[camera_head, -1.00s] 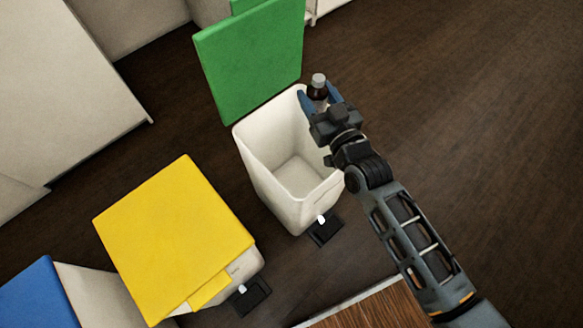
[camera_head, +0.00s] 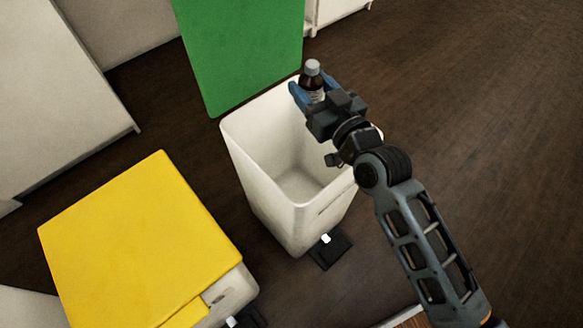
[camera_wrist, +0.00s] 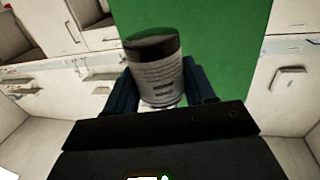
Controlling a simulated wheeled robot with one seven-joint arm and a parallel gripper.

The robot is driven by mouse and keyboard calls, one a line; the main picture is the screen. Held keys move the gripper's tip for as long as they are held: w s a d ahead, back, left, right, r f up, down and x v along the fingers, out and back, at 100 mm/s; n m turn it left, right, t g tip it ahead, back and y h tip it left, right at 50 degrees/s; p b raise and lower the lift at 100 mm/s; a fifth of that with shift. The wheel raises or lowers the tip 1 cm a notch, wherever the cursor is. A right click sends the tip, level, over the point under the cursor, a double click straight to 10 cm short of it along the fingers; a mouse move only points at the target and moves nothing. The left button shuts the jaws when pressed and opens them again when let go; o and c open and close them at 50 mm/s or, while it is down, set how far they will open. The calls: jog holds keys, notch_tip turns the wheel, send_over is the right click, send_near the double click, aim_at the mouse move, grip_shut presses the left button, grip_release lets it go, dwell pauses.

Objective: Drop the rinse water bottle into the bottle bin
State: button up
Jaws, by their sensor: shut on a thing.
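The rinse water bottle (camera_head: 312,77) is small and dark brown with a grey cap and a pale label. It is upright between the fingers of my gripper (camera_head: 314,92), which is shut on it. In the wrist view the bottle (camera_wrist: 158,76) shows its printed label between the blue fingers. A white bin (camera_head: 270,180) with its green lid (camera_head: 240,45) raised stands open and its visible inside looks empty. The arm hides part of the right rim.
A bin with a shut yellow lid (camera_head: 140,240) stands to the left, nearer me. Black pedals (camera_head: 330,250) stick out at the bin fronts. Pale cabinets (camera_head: 60,90) stand at the far left. The dark wood floor (camera_head: 480,120) at right is clear.

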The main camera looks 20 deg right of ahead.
notch_tip(320, 180, down, 5)
jog(key=b, duration=0.3)
jog(key=shift+b, duration=0.35)
jog(key=o, duration=1.1)
jog(key=shift+o, duration=0.2)
jog(key=shift+r, duration=0.1)
jog(key=r+p, duration=0.1)
jog(key=r, duration=0.2)
jog(key=r+p, duration=0.1)
jog(key=shift+s+d+r+p, duration=0.15)
jog(key=shift+d+r+p, duration=0.1)
jog(key=shift+r+p, duration=0.1)
jog(key=s+d+r, duration=0.5)
jog(key=d+r, duration=0.1)
jog(key=d, duration=0.3)
jog(key=shift+s+d+p, duration=0.3)
jog(key=shift+s+p, duration=0.1)
jog(key=shift+p, duration=0.05)
